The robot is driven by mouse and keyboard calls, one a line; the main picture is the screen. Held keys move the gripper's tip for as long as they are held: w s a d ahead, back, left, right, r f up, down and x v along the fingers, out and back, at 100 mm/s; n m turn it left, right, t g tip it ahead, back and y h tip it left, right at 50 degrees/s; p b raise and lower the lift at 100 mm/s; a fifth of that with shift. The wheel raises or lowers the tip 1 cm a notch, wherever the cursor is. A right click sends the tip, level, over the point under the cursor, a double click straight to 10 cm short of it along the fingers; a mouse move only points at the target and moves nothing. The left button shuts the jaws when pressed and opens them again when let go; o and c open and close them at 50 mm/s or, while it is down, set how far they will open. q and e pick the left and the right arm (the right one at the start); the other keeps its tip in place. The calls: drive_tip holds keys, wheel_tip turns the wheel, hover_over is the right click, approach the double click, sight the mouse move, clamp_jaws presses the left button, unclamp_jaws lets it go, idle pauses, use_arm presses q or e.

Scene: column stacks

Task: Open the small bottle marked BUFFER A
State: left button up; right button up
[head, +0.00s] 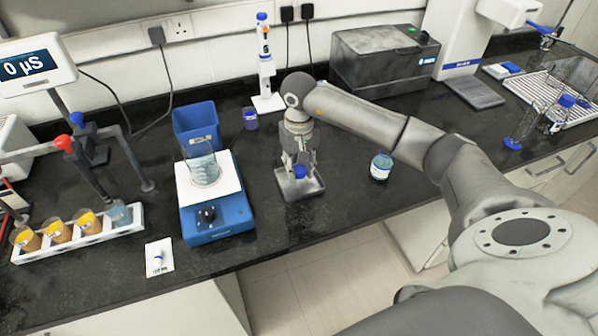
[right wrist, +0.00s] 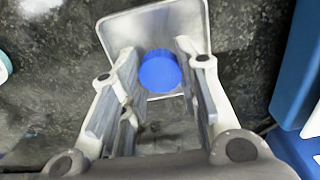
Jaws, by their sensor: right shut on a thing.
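My right gripper (head: 299,168) points down over a small grey metal tray (head: 300,191). It is shut on a round blue cap (head: 299,172). In the right wrist view the cap (right wrist: 160,72) sits between the two fingers, with the tray (right wrist: 120,30) below; no bottle shows under it. A small bottle (head: 381,167) with a blue label stands upright to the right of the tray. No blue cap shows on its top, and its label is too small to read. Its edge shows at the left of the right wrist view (right wrist: 3,68). My left gripper is out of view.
A blue stirrer (head: 218,217) with a glass beaker (head: 203,168) stands left of the tray. A blue bin (head: 196,126) and a pipette stand (head: 267,101) are behind. A dark box (head: 383,60) stands at the back. The counter around the small bottle is clear.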

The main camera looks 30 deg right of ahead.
sight(299, 169)
wheel_tip(299, 169, down, 3)
drive_tip(key=shift+w+r+p, duration=0.1)
drive_tip(key=shift+p, duration=0.9)
drive_tip(key=shift+f, duration=0.25)
drive_tip(key=shift+f, duration=0.2)
drive_tip(key=o, duration=1.1)
drive_tip(key=shift+r, duration=0.15)
